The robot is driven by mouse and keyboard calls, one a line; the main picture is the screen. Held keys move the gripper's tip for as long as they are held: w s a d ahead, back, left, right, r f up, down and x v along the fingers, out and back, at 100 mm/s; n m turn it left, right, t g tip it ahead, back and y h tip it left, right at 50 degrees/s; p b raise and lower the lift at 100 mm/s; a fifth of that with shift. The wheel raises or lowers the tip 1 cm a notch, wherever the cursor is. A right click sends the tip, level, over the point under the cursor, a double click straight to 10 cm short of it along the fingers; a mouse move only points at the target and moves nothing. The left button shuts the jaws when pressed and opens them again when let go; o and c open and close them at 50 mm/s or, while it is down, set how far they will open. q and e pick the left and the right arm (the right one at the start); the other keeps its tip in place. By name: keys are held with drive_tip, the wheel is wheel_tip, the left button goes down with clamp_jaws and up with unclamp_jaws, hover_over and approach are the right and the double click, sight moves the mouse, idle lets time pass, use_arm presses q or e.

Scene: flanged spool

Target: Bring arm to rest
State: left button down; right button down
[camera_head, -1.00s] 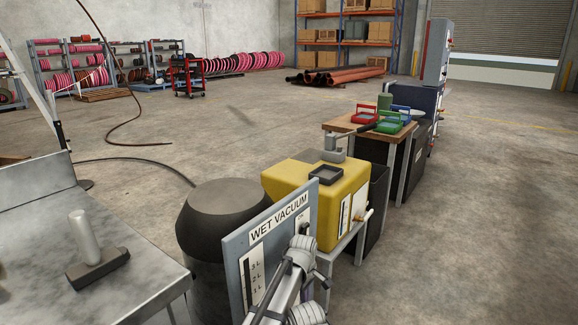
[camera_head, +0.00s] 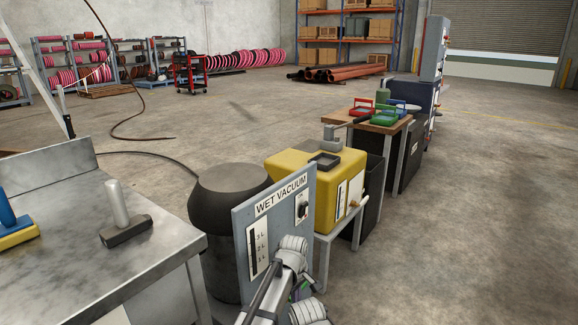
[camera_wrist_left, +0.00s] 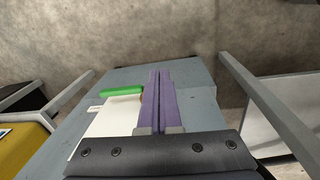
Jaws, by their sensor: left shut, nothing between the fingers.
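My left arm comes up from the bottom of the head view in front of the grey wet vacuum panel (camera_head: 275,225). The left gripper (camera_head: 301,289) is mostly hidden there behind its own arm; only a bit of purple and green shows. In the left wrist view its purple fingers (camera_wrist_left: 159,95) lie side by side, shut and empty. Behind them is a blue-grey surface (camera_wrist_left: 195,80) with a white plate (camera_wrist_left: 108,122) and a green strip (camera_wrist_left: 122,91). I cannot tell whether the fingers touch it. My right gripper is not in view.
A metal bench (camera_head: 75,262) at left carries a grey-handled block (camera_head: 125,230) and a blue-handled yellow tool (camera_head: 18,236). A dark drum (camera_head: 232,190) stands behind the panel. A yellow box (camera_head: 298,168) sits on a stand. Open floor (camera_head: 480,220) lies to the right.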

use_arm(q)
drive_tip(key=s+a+m, duration=0.9)
drive_tip(key=s+a, duration=0.8)
drive_tip(key=a, duration=0.2)
drive_tip(key=s+d+r+m+g+y+p, duration=0.1)
drive_tip(key=s+d+m, duration=0.15)
drive_tip(key=d, duration=0.25)
drive_tip(key=s+d+r+m+y+p, duration=0.1)
drive_tip(key=s+d+r+m+p, duration=0.15)
drive_tip(key=d, duration=0.25)
wheel_tip(320, 180, up, 37)
drive_tip(key=s+p, duration=0.1)
drive_tip(key=p, duration=3.6)
drive_tip(key=shift+d+n, duration=0.3)
drive_tip(key=shift+d, duration=0.05)
drive_tip(key=shift+s, duration=0.1)
